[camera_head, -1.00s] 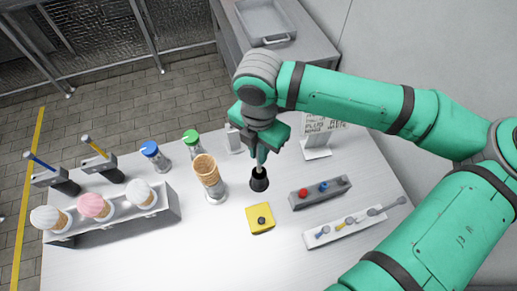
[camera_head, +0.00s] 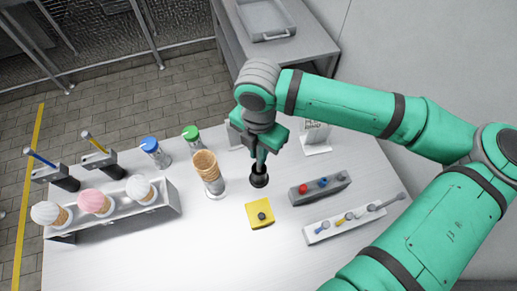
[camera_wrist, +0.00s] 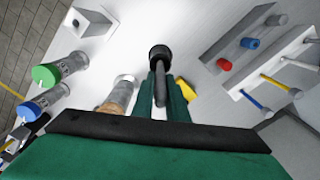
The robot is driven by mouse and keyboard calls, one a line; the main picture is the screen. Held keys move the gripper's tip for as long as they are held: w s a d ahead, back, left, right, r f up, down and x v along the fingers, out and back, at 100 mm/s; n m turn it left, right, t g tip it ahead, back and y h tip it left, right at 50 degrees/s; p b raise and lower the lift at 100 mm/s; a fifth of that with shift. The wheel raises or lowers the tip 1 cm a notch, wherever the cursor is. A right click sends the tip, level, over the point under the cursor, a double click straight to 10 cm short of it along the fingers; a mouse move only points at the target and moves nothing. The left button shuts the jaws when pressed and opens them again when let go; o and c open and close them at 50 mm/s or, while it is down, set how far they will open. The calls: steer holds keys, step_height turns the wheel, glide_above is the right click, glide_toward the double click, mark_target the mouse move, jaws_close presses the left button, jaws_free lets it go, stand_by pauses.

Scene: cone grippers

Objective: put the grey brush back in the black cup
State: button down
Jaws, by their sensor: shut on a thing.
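The black cup (camera_head: 259,182) stands upright near the middle of the white table, and its dark round mouth (camera_wrist: 159,51) shows in the wrist view. My gripper (camera_head: 261,161) is right above the cup, pointing down. In the wrist view my gripper (camera_wrist: 160,80) is shut on the grey brush (camera_wrist: 160,92), whose handle runs between the green fingers towards the cup's mouth. The brush's lower end meets the cup in the picture; how deep it sits inside is hidden. In the head view the fingers hide most of the brush.
A cone stack in a clear holder (camera_head: 208,171) stands close left of the cup. A yellow block (camera_head: 260,214) lies in front. A grey button box (camera_head: 320,188) and a white spoon tray (camera_head: 345,223) are to the right. Green-lidded (camera_head: 191,134) and blue-lidded (camera_head: 150,145) jars stand behind left.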

steer(key=shift+f, duration=1.15)
steer(key=shift+w, duration=0.1)
steer(key=c, duration=1.7)
jaws_free()
steer(key=shift+o, duration=0.2)
step_height(320, 180, up, 11)
steer(key=shift+f, duration=0.1)
steer(key=shift+d, duration=0.1)
